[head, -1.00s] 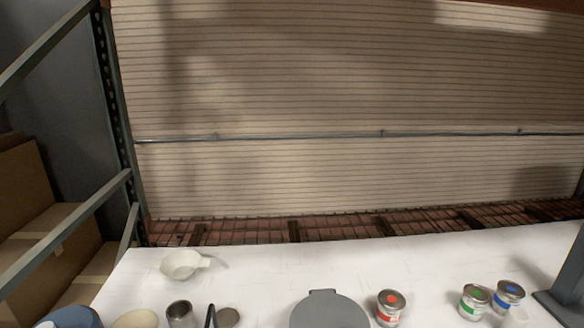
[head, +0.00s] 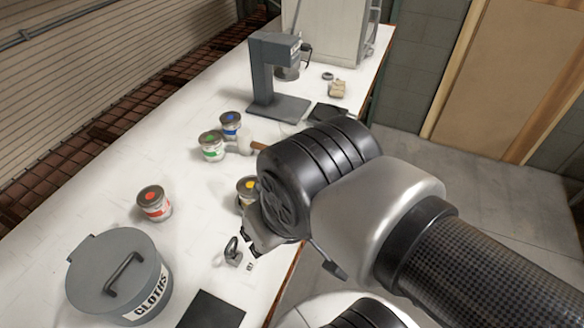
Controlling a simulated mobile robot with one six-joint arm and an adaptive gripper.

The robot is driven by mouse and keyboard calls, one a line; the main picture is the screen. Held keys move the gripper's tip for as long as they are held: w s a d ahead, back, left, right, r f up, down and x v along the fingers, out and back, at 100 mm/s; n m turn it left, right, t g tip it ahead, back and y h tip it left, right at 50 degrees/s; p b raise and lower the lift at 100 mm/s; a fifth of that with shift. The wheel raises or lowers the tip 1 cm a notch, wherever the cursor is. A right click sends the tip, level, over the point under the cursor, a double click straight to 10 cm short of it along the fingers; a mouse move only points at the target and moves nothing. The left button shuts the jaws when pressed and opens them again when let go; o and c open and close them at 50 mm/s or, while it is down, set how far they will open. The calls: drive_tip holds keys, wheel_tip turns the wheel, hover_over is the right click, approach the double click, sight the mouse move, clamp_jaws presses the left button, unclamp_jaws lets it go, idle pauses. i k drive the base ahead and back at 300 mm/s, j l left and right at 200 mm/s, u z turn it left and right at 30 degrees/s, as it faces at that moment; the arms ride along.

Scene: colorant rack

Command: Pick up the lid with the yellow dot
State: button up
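A small can whose lid carries a yellow dot (head: 249,186) stands on the white table in the head view. My arm's wrist covers its right side, and the lid looks seated on the can. My gripper (head: 258,238) is just below the can in the picture, pointing down towards the table's near edge. It is mostly hidden by my wrist, so its finger opening and any contact with the can do not show.
Cans with red (head: 154,203), green (head: 211,146) and blue (head: 230,125) dots stand nearby. A grey stand (head: 275,75) is behind.

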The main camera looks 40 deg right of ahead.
sight(243, 186)
drive_tip(key=z, duration=0.35)
drive_tip(key=i+l+u, duration=0.2)
drive_tip(key=l+u, duration=0.25)
drive_tip(key=i+l+u, duration=0.1)
drive_tip(key=l+u, duration=0.8)
drive_tip(key=l, duration=0.15)
